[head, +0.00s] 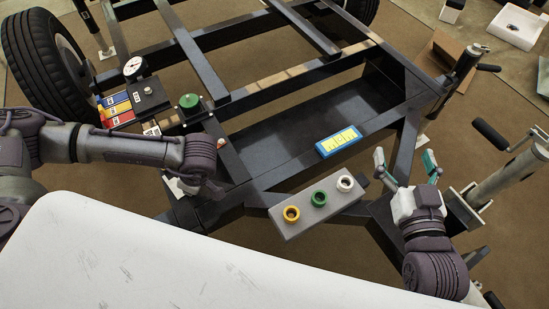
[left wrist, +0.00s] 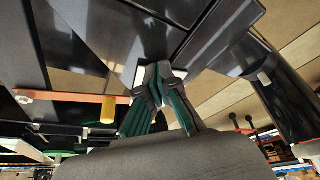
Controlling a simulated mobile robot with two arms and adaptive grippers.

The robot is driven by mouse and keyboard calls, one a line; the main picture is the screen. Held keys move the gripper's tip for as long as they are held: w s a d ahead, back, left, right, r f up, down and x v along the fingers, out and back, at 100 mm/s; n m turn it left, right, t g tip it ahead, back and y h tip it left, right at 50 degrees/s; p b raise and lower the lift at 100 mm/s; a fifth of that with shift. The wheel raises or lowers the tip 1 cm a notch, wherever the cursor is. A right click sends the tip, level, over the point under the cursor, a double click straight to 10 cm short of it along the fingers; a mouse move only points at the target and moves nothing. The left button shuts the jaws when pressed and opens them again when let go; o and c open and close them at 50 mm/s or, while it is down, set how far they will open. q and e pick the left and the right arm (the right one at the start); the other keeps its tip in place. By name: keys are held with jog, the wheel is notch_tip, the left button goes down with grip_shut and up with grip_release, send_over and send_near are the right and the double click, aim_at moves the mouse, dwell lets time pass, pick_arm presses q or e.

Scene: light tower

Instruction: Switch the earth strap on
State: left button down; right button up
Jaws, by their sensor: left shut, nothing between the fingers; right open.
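I cannot tell for sure which part is the earth strap switch. In the left wrist view an orange bar (left wrist: 68,96) with a yellow peg (left wrist: 108,110) hanging from it lies to the left of my left gripper (left wrist: 160,85). The gripper is shut and empty, apart from the bar, with dark frame beams behind its fingertips. In the head view my left gripper (head: 180,187) is low beside the frame's near left corner, largely hidden by its own wrist. My right gripper (head: 405,162) is open and empty, right of the grey socket box.
The grey box (head: 290,222) has yellow, green and white sockets. A green button (head: 190,101), a gauge (head: 133,67) and red, yellow and blue blocks (head: 115,105) sit at the frame's left. A blue-and-yellow panel (head: 338,142) lies in the dark tray (head: 270,140). A jack post (head: 505,175) stands at right.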

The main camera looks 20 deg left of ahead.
pick_arm(q)
jog(key=v, duration=1.2)
jog(key=shift+s+a, duration=0.1)
